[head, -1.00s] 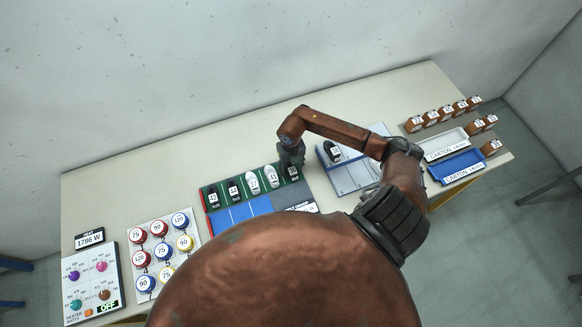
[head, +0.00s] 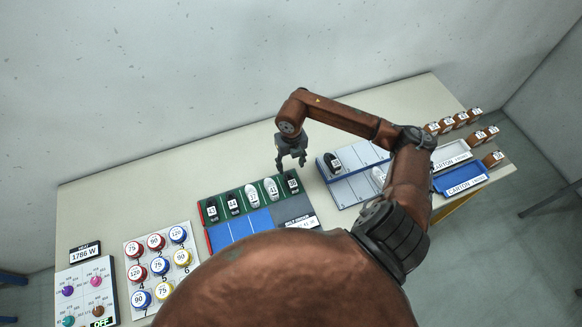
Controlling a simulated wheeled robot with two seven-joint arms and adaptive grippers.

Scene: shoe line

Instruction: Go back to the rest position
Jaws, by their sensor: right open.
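My right gripper (head: 291,164) is open and empty, raised above the far right end of the green shoe rack (head: 262,183). Its fingers point down. Several numbered shoes stand in the rack, among them a white shoe (head: 252,193) and a black shoe (head: 292,182) at the right end, just below the gripper. The gripper looks clear of that shoe. My right arm arches from the lower right over a light grey tray (head: 341,184) and hides part of it. My left gripper is not in view.
A dark shoe (head: 333,162) and a partly hidden white one lie in the grey tray. A white carton tray (head: 452,156) and a blue carton tray (head: 461,180) lie at right, near small brown boxes (head: 494,159). Numbered discs (head: 158,265) and a heater panel (head: 84,292) lie at left.

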